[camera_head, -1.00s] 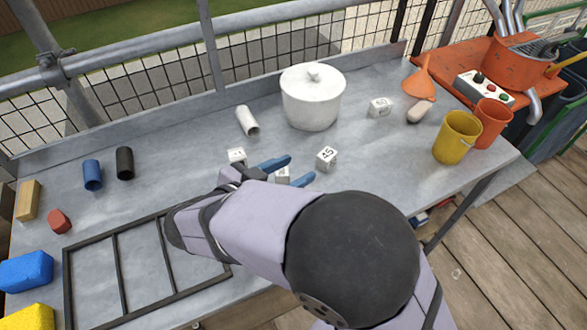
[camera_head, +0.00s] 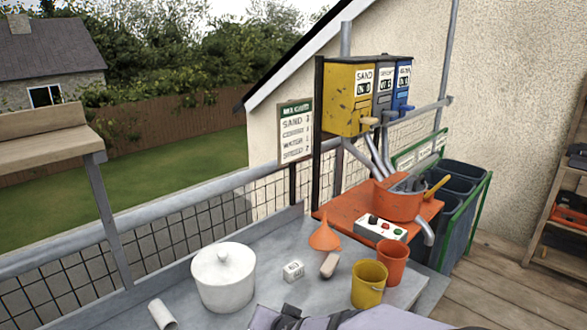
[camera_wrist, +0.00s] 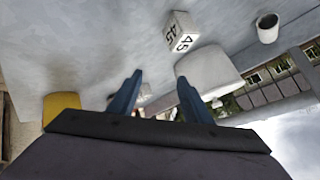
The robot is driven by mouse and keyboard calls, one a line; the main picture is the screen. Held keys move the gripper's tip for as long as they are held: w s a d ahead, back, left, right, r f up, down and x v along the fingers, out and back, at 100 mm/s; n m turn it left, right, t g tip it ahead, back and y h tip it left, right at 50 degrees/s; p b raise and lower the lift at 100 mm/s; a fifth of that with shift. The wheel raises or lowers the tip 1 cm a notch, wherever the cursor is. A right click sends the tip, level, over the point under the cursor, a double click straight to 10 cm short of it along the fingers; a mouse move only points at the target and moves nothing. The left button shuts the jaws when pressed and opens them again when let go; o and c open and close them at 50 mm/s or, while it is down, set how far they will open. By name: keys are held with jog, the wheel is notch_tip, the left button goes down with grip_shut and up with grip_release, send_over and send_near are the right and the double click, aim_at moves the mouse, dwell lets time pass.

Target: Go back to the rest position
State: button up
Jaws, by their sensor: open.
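My gripper (camera_wrist: 160,97) shows in the wrist view as two blue fingers held apart, with nothing gripped between them. The picture there is tilted, with sky at the lower right. The white lidded pot (camera_wrist: 206,72) is beside the right finger. In the head view only a pale part of my arm crosses the bottom edge; my gripper is out of that picture.
The table (camera_head: 250,270) holds the pot (camera_head: 223,280), a numbered cube (camera_head: 293,270), an orange funnel (camera_head: 325,236), a yellow bucket (camera_head: 369,284) and an orange bucket (camera_head: 392,262). An orange stand (camera_head: 345,212) with a control box (camera_head: 381,228) is behind. Dispensers (camera_head: 350,98) stand above.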

jog(key=s+d+f+n+g+h+b, duration=0.1)
jog(key=s+d+f+n+g+b, duration=0.15)
jog(key=s+d+f+g, duration=0.55)
jog(key=s+d+f+n+g+h+b, duration=0.1)
jog(key=s+d+f+h+b, duration=0.2)
jog(key=s+d, duration=0.95)
notch_tip(320, 180, up, 15)
jog(key=s+a+y+p, duration=0.1)
jog(key=p, duration=1.4)
jog(key=shift+a, duration=0.25)
jog(key=shift+f, duration=0.15)
jog(key=o, duration=0.6)
